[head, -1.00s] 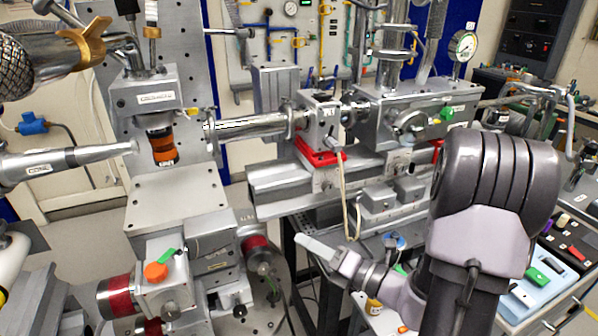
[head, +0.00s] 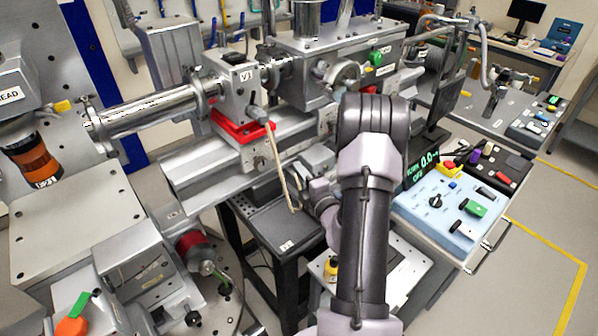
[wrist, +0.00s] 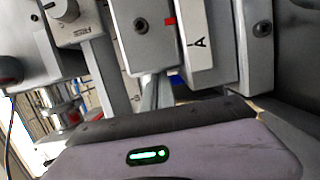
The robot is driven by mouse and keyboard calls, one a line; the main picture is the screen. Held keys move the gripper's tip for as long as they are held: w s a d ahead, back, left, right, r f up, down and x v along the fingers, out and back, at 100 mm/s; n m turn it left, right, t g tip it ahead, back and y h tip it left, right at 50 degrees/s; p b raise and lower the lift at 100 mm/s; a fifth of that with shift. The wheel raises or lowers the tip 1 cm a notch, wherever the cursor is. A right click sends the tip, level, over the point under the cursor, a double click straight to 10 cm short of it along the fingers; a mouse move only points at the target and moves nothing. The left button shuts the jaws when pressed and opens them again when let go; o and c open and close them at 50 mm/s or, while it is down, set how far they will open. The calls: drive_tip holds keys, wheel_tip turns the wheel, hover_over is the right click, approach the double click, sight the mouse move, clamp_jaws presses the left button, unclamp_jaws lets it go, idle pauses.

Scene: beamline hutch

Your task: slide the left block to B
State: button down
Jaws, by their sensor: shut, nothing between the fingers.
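My gripper (head: 312,184) reaches in at the front of the low rail below the V1 unit, left of my forearm. It is shut and empty; its fingertips are hard to make out. The wrist view shows its lavender housing with a green light. Also in the wrist view, a grey block (wrist: 141,28) with a dark round hole and a red mark stands beside a pale strip (wrist: 196,45) lettered A, turned sideways. I cannot tell whether this is the left block or whether my gripper touches it. No letter B shows. My arm covers much of this area in the head view.
The V1 unit (head: 240,88) on its red base stands above the rail, with a beige strap (head: 283,172) hanging in front. A dark shelf (head: 277,228) lies below. At right is a blue control panel (head: 440,205). Open floor lies at far right.

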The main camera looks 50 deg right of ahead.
drive_tip(key=shift+w, duration=0.15)
drive_tip(key=shift+d+r, duration=0.1)
drive_tip(key=shift+d, duration=0.1)
drive_tip(key=shift+d+r+p, duration=0.15)
drive_tip(key=shift+d+p, duration=0.8)
drive_tip(key=shift+p, duration=0.05)
drive_tip(key=shift+d+f, duration=0.1)
drive_tip(key=shift+f, duration=0.1)
drive_tip(key=shift+s, duration=0.2)
